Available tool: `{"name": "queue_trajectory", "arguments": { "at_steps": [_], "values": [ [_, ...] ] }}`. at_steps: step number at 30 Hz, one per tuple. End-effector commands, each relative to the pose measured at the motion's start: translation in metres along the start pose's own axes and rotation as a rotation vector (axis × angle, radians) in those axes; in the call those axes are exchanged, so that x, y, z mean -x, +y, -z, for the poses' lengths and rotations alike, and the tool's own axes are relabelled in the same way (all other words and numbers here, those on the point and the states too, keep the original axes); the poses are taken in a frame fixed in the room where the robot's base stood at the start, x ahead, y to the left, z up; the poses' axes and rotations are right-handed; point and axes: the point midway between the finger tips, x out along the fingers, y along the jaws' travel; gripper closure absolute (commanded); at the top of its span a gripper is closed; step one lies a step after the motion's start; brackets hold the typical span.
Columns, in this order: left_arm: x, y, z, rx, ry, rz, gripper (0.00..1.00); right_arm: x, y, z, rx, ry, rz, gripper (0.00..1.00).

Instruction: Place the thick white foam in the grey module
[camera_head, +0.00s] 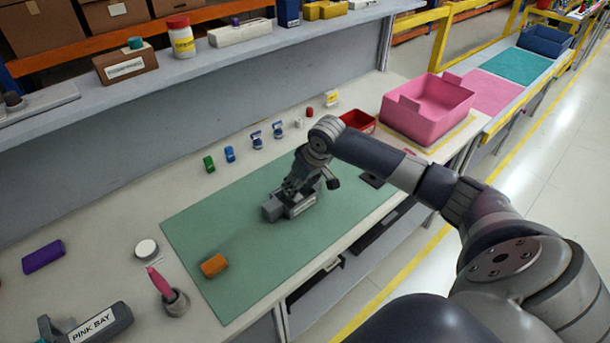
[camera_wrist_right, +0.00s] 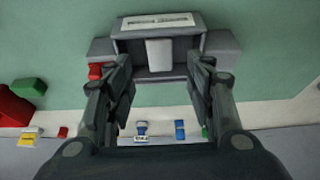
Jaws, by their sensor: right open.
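The grey module (camera_head: 271,208) lies on the green mat under my right gripper. In the right wrist view the module (camera_wrist_right: 222,42) is an open box with a pale strip across its far part. A white foam block (camera_wrist_right: 160,53) sits in its recess, between the side walls; a gap shows on each side of the block. My right gripper (camera_wrist_right: 163,82) is open, its fingers apart on either side of the recess's near edge, touching nothing that I can make out. It also shows in the head view (camera_head: 291,188), partly hiding the module. My left gripper is out of view.
An orange block (camera_head: 214,265) lies on the mat (camera_head: 240,250). Several small coloured parts line the mat's back, including a green one (camera_head: 209,164). A red tray (camera_head: 358,120) and pink bin (camera_head: 428,108) stand right. The mat's front left is mostly clear.

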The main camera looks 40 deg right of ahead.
Motion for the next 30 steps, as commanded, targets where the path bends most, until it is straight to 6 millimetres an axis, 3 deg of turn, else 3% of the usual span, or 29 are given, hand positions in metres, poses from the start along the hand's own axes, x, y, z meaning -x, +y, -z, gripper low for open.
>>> {"name": "queue_trajectory", "arguments": {
  "at_steps": [6, 12, 30],
  "values": [
    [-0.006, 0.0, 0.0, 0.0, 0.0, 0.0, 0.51, 0.039, 0.001, 0.0, 0.0, 0.002, -0.002, 0.51],
    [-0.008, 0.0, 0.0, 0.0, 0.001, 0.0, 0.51, 0.057, 0.0, 0.0, 0.0, 0.0, -0.001, 0.51],
    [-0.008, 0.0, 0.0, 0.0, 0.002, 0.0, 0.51, 0.059, -0.001, 0.0, 0.0, -0.001, 0.001, 0.51]
  ]
}}
